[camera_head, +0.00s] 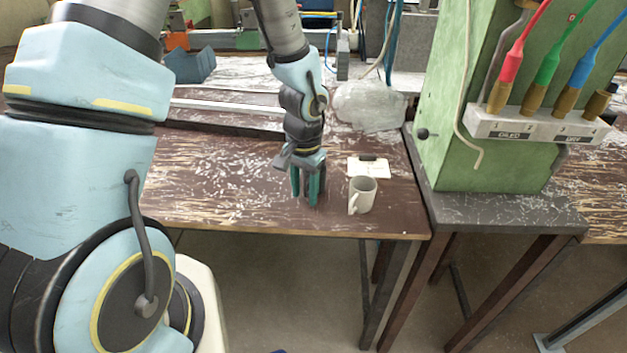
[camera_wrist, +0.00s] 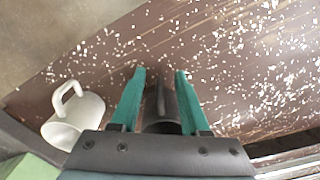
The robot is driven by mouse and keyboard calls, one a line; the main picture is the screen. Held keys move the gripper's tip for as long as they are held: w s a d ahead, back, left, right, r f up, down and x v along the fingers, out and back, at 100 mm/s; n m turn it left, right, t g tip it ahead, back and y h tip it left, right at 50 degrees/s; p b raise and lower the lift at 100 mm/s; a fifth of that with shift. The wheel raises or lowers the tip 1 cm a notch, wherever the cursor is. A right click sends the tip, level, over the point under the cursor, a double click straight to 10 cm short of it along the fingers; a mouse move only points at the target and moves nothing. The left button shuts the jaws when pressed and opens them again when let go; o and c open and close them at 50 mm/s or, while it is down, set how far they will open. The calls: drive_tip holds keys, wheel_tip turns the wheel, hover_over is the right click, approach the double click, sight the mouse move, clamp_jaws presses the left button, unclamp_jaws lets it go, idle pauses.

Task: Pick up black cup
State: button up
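The black cup (camera_wrist: 161,126) stands between the two teal fingers of my gripper (camera_wrist: 159,76) in the wrist view, its handle pointing up in the picture, toward the fingertips. The fingers are apart, one on each side of the cup, and I see a gap beside it. In the head view my gripper (camera_head: 305,198) points down at the brown table near its front edge. The cup is mostly hidden behind the fingers there.
A white mug (camera_head: 362,195) stands close to the right of my gripper; it also shows in the wrist view (camera_wrist: 76,117). A white card with a dark item (camera_head: 369,167) lies behind it. A green cabinet (camera_head: 480,110) stands at the right. The table (camera_head: 215,185) left of my gripper is clear.

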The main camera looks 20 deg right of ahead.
clamp_jaws()
idle(1.2)
